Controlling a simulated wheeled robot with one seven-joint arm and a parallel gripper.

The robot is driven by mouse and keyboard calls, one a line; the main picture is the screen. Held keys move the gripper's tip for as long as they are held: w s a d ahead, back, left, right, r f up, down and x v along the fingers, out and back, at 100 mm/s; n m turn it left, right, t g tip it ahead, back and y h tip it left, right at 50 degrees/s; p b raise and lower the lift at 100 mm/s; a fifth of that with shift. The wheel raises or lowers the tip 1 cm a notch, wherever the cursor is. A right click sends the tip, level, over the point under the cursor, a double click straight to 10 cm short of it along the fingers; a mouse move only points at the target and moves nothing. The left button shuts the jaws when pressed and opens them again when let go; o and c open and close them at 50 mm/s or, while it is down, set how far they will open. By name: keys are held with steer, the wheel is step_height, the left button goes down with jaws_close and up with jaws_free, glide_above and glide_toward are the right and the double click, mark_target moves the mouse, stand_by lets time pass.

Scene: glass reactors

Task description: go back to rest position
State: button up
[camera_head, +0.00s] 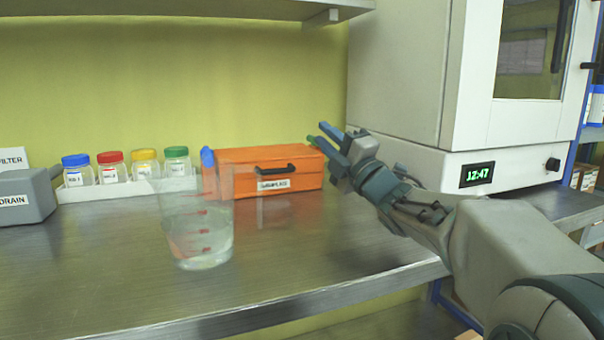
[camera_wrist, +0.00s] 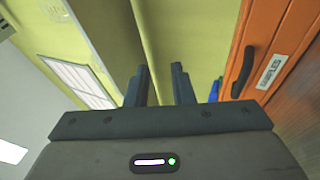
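My gripper (camera_head: 322,138) is above the bench at the middle right in the head view, in front of the right end of the orange case. In the wrist view the two fingers (camera_wrist: 160,85) stand apart with nothing between them, so it is open and empty. My arm reaches in from the lower right.
A clear beaker (camera_head: 203,225) with liquid stands near the bench's front. The orange case (camera_head: 240,160) is behind it. A white rack (camera_head: 75,193) holds several capped jars. A grey drain box (camera_head: 25,198) is far left. A large white cabinet (camera_head: 400,75) stands right.

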steer(key=s+d+m+g+h+p, duration=0.6)
steer(key=d+m+h+p, duration=0.4)
steer(key=m+h+p, duration=0.6)
steer(key=s+a+f+m+g+y+p, duration=0.1)
steer(key=s+m+g+p, duration=0.4)
steer(key=s, duration=0.7)
steer(key=s+a+f+m+g+y+p, duration=0.1)
steer(key=s+m+g+p, duration=0.4)
steer(key=s+p, duration=0.5)
steer(key=shift+s+f+y, duration=0.4)
steer(key=shift+s+f, duration=0.35)
steer(key=shift+s, duration=0.2)
